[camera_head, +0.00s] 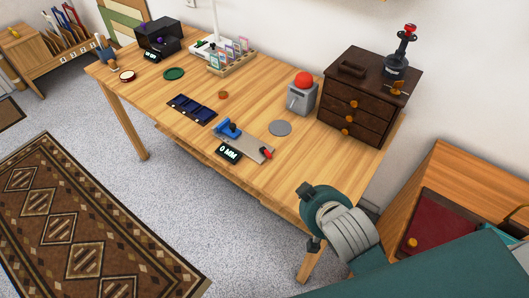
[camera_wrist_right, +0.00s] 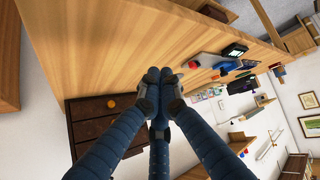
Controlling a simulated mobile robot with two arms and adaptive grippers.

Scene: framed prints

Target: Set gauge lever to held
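A gauge stands near the front edge of the table, with a grey plate (camera_head: 247,145), a blue block (camera_head: 226,130) and a dark display (camera_head: 229,152) reading 0 MM. A red-tipped lever (camera_head: 265,153) is at the plate's right end. In the right wrist view the red tip (camera_wrist_right: 193,65), blue part (camera_wrist_right: 226,66) and display (camera_wrist_right: 235,50) show beyond the fingers. My right gripper (camera_wrist_right: 155,76) has its fingertips together, with nothing visible between them. It is apart from the gauge, near the table's front right corner. My left gripper is not in view.
A dark drawer cabinet (camera_head: 363,95) stands at the table's right end. A grey box with a red button (camera_head: 303,79) and a grey disc (camera_head: 280,128) lie behind the gauge. A blue tray (camera_head: 192,109) is to its left. Bare wood lies right of the gauge.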

